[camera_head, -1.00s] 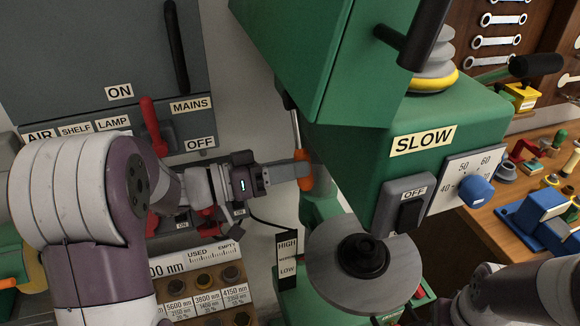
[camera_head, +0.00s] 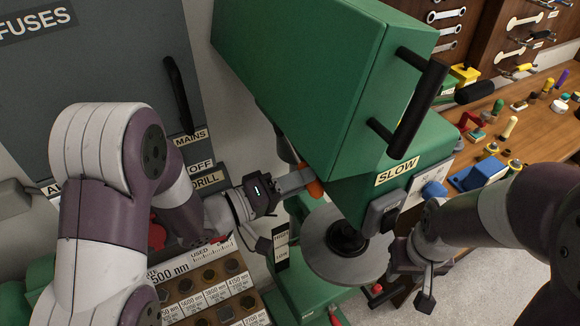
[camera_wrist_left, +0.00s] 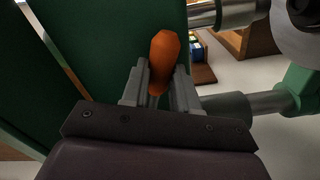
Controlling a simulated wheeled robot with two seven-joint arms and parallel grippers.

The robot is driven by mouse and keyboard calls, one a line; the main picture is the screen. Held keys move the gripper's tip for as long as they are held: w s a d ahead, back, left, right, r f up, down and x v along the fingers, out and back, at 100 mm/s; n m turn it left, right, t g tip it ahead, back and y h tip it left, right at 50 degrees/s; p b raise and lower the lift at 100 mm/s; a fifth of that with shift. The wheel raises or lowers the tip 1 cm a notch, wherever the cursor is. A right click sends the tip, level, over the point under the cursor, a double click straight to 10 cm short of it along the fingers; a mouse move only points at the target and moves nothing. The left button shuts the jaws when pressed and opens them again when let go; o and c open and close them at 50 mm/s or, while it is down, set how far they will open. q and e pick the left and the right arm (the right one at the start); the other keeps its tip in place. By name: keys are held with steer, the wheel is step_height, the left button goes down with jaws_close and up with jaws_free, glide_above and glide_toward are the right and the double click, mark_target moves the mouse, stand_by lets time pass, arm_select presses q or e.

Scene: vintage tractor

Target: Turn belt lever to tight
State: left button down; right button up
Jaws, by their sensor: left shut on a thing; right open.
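The belt lever's orange knob (camera_head: 315,188) shows at the left side of the green drill press, below its big green housing. My left gripper (camera_head: 303,180) reaches it from the left and is shut on it. In the left wrist view the orange knob (camera_wrist_left: 164,62) stands between the two grey fingers of my left gripper (camera_wrist_left: 160,88). The lever's shaft is mostly hidden behind the green housing. My right gripper (camera_head: 408,280) is at the lower right, beside the round grey disc, holding nothing that I can see; its fingertips are hard to make out.
The green drill press housing (camera_head: 300,70) with a black handle (camera_head: 418,108) overhangs the lever. The round grey table disc (camera_head: 325,250) is below it. A grey fuse cabinet (camera_head: 95,80) stands left. A wooden bench (camera_head: 520,125) with small tools lies right.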

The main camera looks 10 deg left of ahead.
mark_target(301, 168)
arm_select(q)
steer(key=shift+s+d+r+n+p, duration=0.15)
steer(key=shift+r+n+p, duration=1.05)
steer(key=shift+p, duration=0.6)
steer(key=shift+s+d+r+n+p, duration=0.15)
steer(key=shift+r+n+p, duration=1)
steer(key=shift+p, duration=0.65)
steer(key=c, duration=0.9)
jaws_free()
steer(key=shift+o, duration=0.2)
